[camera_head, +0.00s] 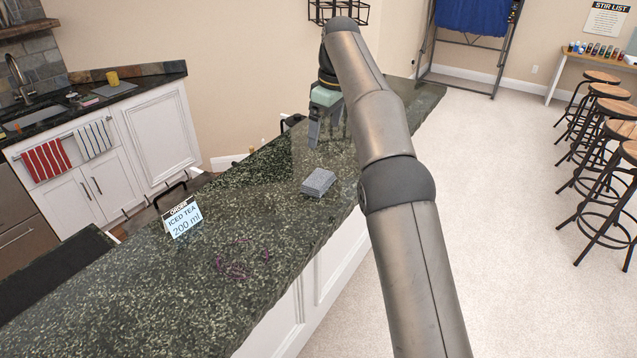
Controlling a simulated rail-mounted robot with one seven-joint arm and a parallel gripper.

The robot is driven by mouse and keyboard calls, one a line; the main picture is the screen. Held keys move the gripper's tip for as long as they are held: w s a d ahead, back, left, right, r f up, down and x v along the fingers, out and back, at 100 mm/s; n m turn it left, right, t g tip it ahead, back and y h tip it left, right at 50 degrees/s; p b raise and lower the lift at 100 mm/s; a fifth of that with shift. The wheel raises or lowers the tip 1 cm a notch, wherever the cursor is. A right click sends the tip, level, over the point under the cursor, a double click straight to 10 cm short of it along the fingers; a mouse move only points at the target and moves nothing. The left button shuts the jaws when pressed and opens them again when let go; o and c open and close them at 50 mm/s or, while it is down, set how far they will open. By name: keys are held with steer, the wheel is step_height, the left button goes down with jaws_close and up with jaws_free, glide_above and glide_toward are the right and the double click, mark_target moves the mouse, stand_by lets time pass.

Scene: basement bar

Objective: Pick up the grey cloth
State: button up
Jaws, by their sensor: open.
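The grey cloth (319,182) lies folded on the dark green speckled bar counter (190,290), near the counter's right edge. My gripper (313,142) is above and behind the cloth in the picture, pointing down, with its fingers apart from the cloth. It is open, and nothing shows between the fingers. My arm reaches in from the lower right and passes to the right of the cloth, which is in plain view.
A sign reading "ICED TEA 200 ml" (182,217) stands on the counter at left. A thin purple looped thing (240,262) lies in front of it. Bar stools (605,130) stand at the far right. The counter around the cloth is clear.

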steer(key=b, duration=0.1)
glide_above(319, 178)
steer(key=f, duration=0.9)
steer(key=shift+s+d+f, duration=0.25)
steer(key=shift+s+f, duration=0.05)
steer(key=shift+s, duration=0.1)
steer(key=shift+w+a+f+p, duration=0.15)
steer(key=shift+f+p, duration=0.1)
steer(key=shift+f, duration=1.15)
steer(key=shift+w+a+f+p, duration=0.1)
steer(key=shift+f+p, duration=0.1)
steer(key=shift+f, duration=1.15)
steer(key=c, duration=0.7)
